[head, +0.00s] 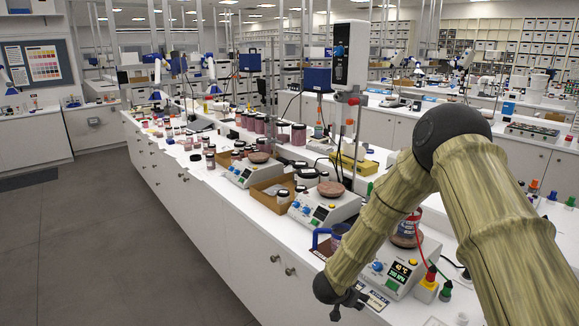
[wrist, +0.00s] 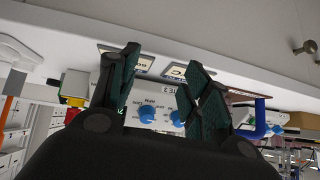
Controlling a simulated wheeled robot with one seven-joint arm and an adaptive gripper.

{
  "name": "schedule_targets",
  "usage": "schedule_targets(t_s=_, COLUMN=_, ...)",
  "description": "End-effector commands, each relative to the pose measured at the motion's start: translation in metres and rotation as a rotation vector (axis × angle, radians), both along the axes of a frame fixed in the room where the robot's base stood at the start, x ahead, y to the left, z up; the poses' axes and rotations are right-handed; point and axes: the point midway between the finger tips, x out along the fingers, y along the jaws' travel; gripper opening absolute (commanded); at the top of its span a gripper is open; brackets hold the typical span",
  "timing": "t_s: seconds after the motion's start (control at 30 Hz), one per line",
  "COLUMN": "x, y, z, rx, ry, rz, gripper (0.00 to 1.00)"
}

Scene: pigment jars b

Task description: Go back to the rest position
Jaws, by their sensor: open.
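My gripper (wrist: 160,68) is open, with its two dark padded fingers apart and nothing between them in the wrist view. Beyond the fingers, the wrist view shows the front panel of a white stirrer with blue knobs (wrist: 147,114). In the head view, my pale, bamboo-patterned arm reaches in from the right and bends down over the front edge of the bench. Its dark end (head: 341,301) is low, beside the nearest stirrer (head: 398,272); the fingers are mostly hidden there.
The white bench (head: 235,205) holds several stirrers, dark-lidded jars (head: 298,134) and a cardboard tray (head: 268,190). A blue handle-like part (head: 322,238) is close to my arm's end. A red cable and small coloured bottles stand at the right. The grey floor (head: 110,240) at left is clear.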

Motion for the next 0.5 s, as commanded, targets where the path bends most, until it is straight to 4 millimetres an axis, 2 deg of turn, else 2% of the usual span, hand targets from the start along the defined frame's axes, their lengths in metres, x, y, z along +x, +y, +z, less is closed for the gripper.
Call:
schedule_targets(t_s=0.03, x=-0.023, y=-0.002, z=-0.023, rx=-0.012, ry=0.036, rz=0.053, gripper=0.48)
schedule_targets(t_s=0.2, x=-0.099, y=-0.005, z=-0.085, rx=-0.018, ry=0.149, rz=0.235, gripper=0.48)
schedule_targets(t_s=0.37, x=-0.18, y=-0.005, z=-0.131, rx=0.008, ry=0.271, rz=0.391, gripper=0.48)
schedule_targets(t_s=0.5, x=-0.255, y=-0.004, z=-0.159, rx=0.053, ry=0.384, rz=0.513, gripper=0.48)
